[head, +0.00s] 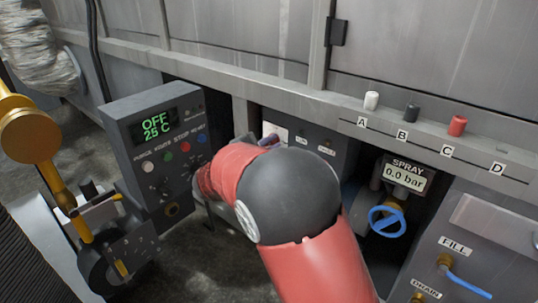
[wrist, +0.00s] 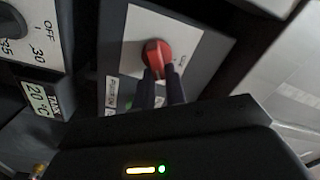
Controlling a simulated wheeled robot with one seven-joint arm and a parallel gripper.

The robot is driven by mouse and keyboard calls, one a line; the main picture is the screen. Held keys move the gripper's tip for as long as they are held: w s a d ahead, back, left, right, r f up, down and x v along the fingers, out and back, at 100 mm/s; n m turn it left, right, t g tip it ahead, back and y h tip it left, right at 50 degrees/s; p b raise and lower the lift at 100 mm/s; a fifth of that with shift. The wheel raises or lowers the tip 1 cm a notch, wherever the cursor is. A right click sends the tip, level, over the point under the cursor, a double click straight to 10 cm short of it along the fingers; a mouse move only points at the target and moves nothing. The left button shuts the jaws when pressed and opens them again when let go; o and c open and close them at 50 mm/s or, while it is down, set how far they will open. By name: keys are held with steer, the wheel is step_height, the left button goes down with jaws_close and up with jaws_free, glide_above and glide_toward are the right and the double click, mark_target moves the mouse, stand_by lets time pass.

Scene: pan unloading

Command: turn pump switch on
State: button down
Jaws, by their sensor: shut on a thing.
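The pump switch (wrist: 156,53) is a red rotary knob on a pale plate, set on a grey box, seen in the wrist view. My gripper (wrist: 159,76) reaches it from below, and its two dark fingers are closed on the knob. The lower part of the knob is hidden by the fingers. In the head view my red and black arm covers the gripper and the knob; only part of the pale switch plate (head: 275,132) shows above the arm.
A control box reading OFF and 25 C (head: 157,125) stands left of my arm. The spray display (head: 404,175) reads 0.0 bar above a blue valve wheel (head: 386,221) at right. Coloured pegs stand on the ledge, including a red one (head: 457,125). A TANK display (wrist: 42,98) shows at left.

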steer(key=shift+s+d+f+m+b, duration=0.15)
steer(key=shift+m+b, duration=0.1)
steer(key=shift+m, duration=0.75)
steer(key=shift+w+a+f+m+b, duration=0.15)
steer(key=shift+m+b, duration=0.1)
steer(key=shift+m, duration=0.75)
steer(key=shift+s+d+f+m+b, duration=0.15)
steer(key=shift+m+b, duration=0.1)
steer(key=shift+m, duration=0.75)
steer(key=c, duration=1.4)
jaws_free()
steer(key=shift+c, duration=0.2)
steer(key=v, duration=0.7)
steer(key=shift+s+a+p, duration=0.3)
